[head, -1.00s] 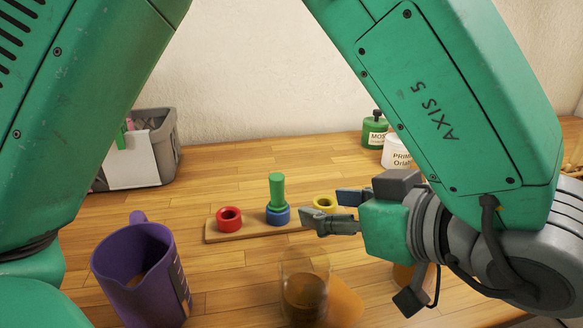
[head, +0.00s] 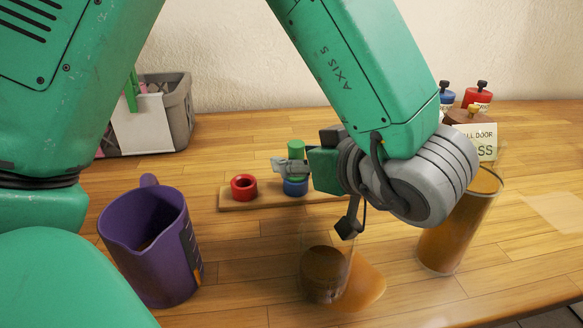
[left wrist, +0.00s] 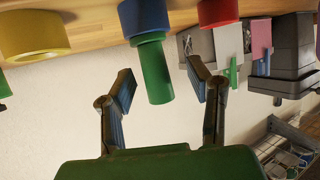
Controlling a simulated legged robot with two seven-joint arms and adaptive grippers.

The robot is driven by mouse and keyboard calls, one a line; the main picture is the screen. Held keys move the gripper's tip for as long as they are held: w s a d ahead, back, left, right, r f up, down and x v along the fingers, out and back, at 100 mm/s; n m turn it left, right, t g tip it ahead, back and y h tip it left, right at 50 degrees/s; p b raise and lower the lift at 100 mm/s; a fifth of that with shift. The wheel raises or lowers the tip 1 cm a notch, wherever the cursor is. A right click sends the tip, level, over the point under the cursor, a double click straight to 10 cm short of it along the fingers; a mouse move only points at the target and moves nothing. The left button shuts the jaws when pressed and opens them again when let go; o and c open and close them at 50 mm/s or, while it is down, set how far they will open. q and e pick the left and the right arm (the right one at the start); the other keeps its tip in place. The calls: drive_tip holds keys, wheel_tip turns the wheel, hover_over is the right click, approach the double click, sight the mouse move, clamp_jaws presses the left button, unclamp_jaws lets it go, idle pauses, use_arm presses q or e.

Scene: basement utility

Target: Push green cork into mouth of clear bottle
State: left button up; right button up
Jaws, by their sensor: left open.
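The green cork (head: 296,148) stands upright in a blue ring (head: 296,187) on a low wooden board (head: 265,201). My left gripper (head: 282,166) is open at the cork and partly covers it. In the left wrist view the cork (left wrist: 155,72) lies between the spread fingertips, with a gap on both sides. A clear vessel (head: 325,277) with brown contents stands in front of the board. A taller clear vessel (head: 455,235) with amber contents stands at right. I cannot tell which is the bottle; my arm hides part of both. My right gripper is not in view.
A red ring (head: 243,187) is left of the cork; a yellow ring (left wrist: 35,35) shows in the left wrist view. A purple jug (head: 150,245) stands front left, a grey bin (head: 177,110) back left, small jars (head: 478,96) back right. The table's front right is clear.

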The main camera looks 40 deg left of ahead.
use_arm(q)
drive_tip(key=shift+w+a+f, duration=0.15)
drive_tip(key=shift+a+f, duration=0.2)
drive_tip(key=shift+f, duration=0.05)
drive_tip(key=shift+w, duration=0.15)
drive_tip(key=shift+d, duration=0.15)
drive_tip(key=shift+a, duration=0.5)
clamp_jaws()
drive_tip(key=shift+a+f, duration=0.1)
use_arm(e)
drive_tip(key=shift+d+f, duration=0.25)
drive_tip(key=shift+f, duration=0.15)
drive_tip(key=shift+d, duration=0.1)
use_arm(q)
drive_tip(key=shift+d+r, duration=0.2)
drive_tip(key=shift+d, duration=0.05)
wheel_tip(320, 180, up, 9)
drive_tip(key=p, duration=0.2)
drive_tip(key=shift+a+r+p, duration=0.1)
drive_tip(key=shift+r+p, duration=0.05)
drive_tip(key=shift+p, duration=0.25)
drive_tip(key=shift+r, duration=0.2)
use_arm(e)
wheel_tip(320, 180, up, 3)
